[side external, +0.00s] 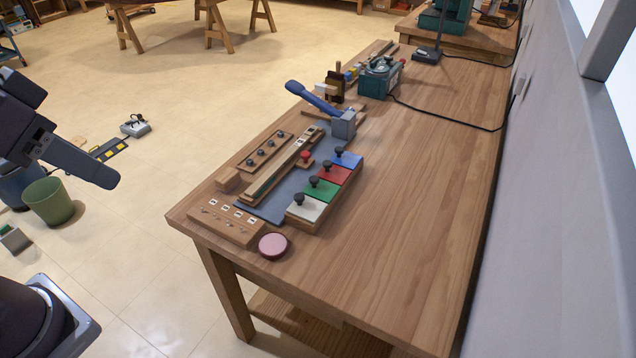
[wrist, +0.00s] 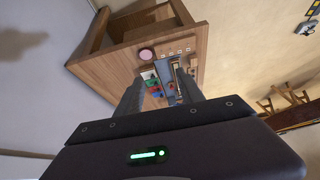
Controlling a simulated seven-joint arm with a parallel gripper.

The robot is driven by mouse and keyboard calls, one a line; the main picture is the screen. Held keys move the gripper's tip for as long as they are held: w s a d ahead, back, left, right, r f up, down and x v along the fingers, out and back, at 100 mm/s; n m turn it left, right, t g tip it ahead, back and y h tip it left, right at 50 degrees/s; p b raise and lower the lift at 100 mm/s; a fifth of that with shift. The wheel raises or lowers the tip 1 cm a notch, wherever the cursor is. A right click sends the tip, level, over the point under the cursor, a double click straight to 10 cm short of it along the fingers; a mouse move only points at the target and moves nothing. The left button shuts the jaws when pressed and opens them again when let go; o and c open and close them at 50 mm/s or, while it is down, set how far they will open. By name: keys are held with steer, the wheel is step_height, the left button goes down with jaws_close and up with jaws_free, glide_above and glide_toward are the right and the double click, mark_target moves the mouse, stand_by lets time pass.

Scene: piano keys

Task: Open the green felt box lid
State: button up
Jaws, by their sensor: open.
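The green felt box lid (side external: 324,189) is closed on the wooden box, with a dark round knob on top. It lies between a white lid (side external: 308,208) and a red lid (side external: 336,174), with a blue lid (side external: 347,159) beyond. In the wrist view the green lid (wrist: 152,83) is small and far off, partly crowded by its neighbours. My gripper (wrist: 160,74) is open and empty, its two fingers framing the distant table items. In the side view my dark arm is at the left, off the table and well apart from the box.
A pink round object (side external: 273,245) sits near the table's front edge. A wooden block with labels (side external: 222,224), a blue-handled device (side external: 318,99) and a teal machine (side external: 381,76) stand nearby. The right side of the table (side external: 420,210) is clear.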

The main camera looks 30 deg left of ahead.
steer(key=w+d+m, duration=0.2)
steer(key=w, duration=1.1)
steer(key=m+g+h, duration=0.1)
steer(key=m, duration=0.1)
glide_above(314, 178)
steer(key=s+a, duration=0.2)
steer(key=s, duration=0.4)
step_height(314, 178, down, 16)
steer(key=shift+h, duration=0.4)
steer(key=x, duration=1.3)
steer(key=shift+a+f, duration=0.2)
steer(key=shift+f, duration=0.1)
jaws_close()
steer(key=shift+g, duration=0.3)
